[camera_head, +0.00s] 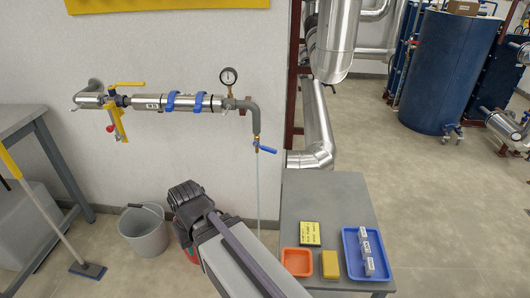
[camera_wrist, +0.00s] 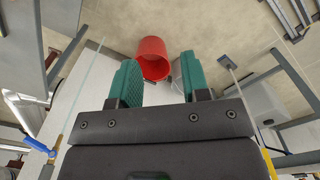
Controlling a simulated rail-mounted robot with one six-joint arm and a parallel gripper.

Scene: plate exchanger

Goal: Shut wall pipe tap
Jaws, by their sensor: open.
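A metal pipe (camera_head: 180,103) runs level along the wall. Near its left end is a valve with a yellow lever (camera_head: 127,85) lying roughly along the pipe. At its right end the pipe bends down to a tap with a blue lever (camera_head: 267,149), which sticks out to the right. A thin pale stream (camera_head: 259,195) runs down below this tap. The blue lever also shows at the left of the wrist view (camera_wrist: 38,145). My gripper (camera_wrist: 158,62) is open and empty, with green fingers. It is below the pipe and apart from both levers; its fingers are hidden in the head view.
A red bucket (camera_wrist: 152,58) and a grey bucket (camera_head: 143,231) stand on the floor by the wall. A grey table (camera_head: 330,205) with an orange tray (camera_head: 297,273) and a blue tray (camera_head: 351,270) is at right. A workbench (camera_head: 30,120) and broom (camera_head: 88,270) are at left.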

